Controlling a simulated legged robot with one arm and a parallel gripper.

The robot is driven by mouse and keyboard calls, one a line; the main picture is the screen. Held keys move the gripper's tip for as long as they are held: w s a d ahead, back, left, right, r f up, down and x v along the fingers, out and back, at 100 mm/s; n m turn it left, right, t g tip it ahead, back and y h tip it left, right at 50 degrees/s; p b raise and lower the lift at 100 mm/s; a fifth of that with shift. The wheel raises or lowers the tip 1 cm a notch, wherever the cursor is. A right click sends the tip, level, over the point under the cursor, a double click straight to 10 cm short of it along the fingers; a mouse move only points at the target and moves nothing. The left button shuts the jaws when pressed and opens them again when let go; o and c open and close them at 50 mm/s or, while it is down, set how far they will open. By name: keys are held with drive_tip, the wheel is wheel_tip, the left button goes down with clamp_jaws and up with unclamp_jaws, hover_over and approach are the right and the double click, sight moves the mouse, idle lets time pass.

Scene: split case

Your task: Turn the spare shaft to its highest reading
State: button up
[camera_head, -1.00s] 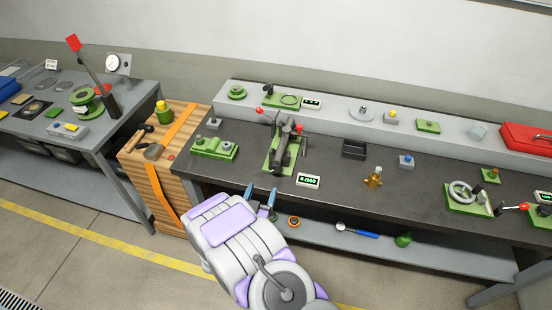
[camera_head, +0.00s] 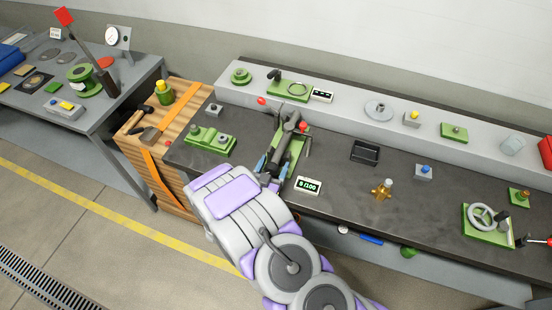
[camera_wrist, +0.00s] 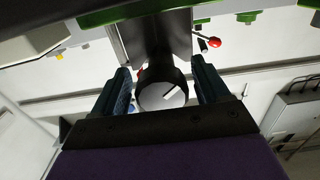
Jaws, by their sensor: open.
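A dark shaft (camera_head: 288,138) lies in a fixture on a green base near the front middle of the bench. A small display (camera_head: 308,186) stands to its right, with green digits too small to read surely. My gripper (camera_head: 272,170) is open at the shaft's near end. In the wrist view, the shaft's round pale end face (camera_wrist: 160,97), with a dark line across it, sits between the two open fingers (camera_wrist: 164,90). I see gaps beside the shaft and cannot tell any contact. Which shaft is the spare one is not marked.
A green block (camera_head: 209,140) is to the left, and a black tray (camera_head: 365,151) and brass fitting (camera_head: 382,190) to the right. A grey raised shelf (camera_head: 345,105) runs behind. Bare bench lies between.

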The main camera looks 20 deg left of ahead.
drive_tip(key=shift+d+r, duration=0.15)
drive_tip(key=shift+d, duration=0.25)
drive_tip(key=shift+a+f, duration=0.2)
drive_tip(key=shift+a, duration=0.75)
drive_tip(key=c, duration=0.4)
drive_tip(key=shift+d+r, duration=0.1)
drive_tip(key=shift+d, duration=0.4)
drive_tip(key=c, duration=0.4)
drive_tip(key=shift+c, duration=0.8)
drive_tip(key=shift+a, duration=0.15)
drive_tip(key=shift+c, duration=0.3)
